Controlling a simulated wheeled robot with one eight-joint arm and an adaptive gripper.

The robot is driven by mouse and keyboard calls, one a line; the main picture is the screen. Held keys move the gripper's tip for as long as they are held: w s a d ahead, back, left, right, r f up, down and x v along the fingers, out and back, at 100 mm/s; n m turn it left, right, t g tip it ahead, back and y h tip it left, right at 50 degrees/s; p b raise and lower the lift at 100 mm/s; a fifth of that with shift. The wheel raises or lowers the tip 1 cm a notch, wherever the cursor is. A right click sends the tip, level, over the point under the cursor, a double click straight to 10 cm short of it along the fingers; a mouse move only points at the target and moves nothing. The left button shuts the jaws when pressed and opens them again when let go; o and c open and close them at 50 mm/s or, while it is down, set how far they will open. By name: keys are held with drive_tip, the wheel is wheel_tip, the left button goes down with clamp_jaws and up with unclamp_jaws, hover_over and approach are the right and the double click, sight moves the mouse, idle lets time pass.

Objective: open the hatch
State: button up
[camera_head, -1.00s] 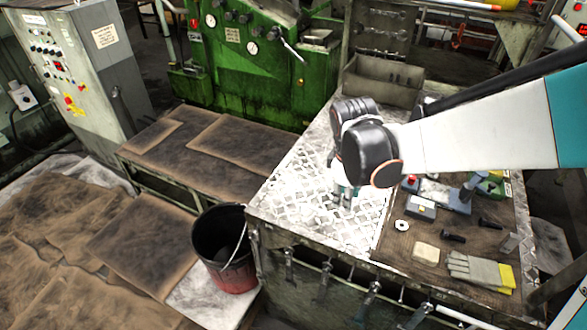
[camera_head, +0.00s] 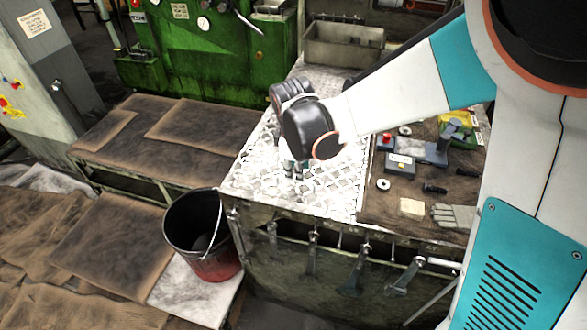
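No hatch can be made out for certain in this view. The green machine (camera_head: 190,62) stands at the back left, with gauges and a lever on its front. My gripper (camera_head: 294,172) hangs below my black wrist, over the left part of the diamond-plate bench top (camera_head: 255,178). It is small and partly hidden by the wrist, so I cannot tell whether its fingers are open or shut. No object shows in it. It is well apart from the green machine.
A black and red bucket (camera_head: 203,235) stands left of the bench. A low brown-covered platform (camera_head: 135,150) lies in front of the machine. A grey bin (camera_head: 343,45) sits at the bench's back. Tools, a glove (camera_head: 455,216) and small parts lie on the right. A grey cabinet (camera_head: 45,85) stands far left.

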drive_tip(key=shift+w+d+f+b, duration=0.15)
drive_tip(key=shift+f+b, duration=0.4)
drive_tip(key=shift+f, duration=0.55)
drive_tip(key=shift+w+d+f+b, duration=0.1)
drive_tip(key=shift+w+f+b, duration=0.15)
drive_tip(key=shift+f+b, duration=0.55)
drive_tip(key=shift+f+p, duration=0.25)
drive_tip(key=shift+p, duration=0.05)
clamp_jaws()
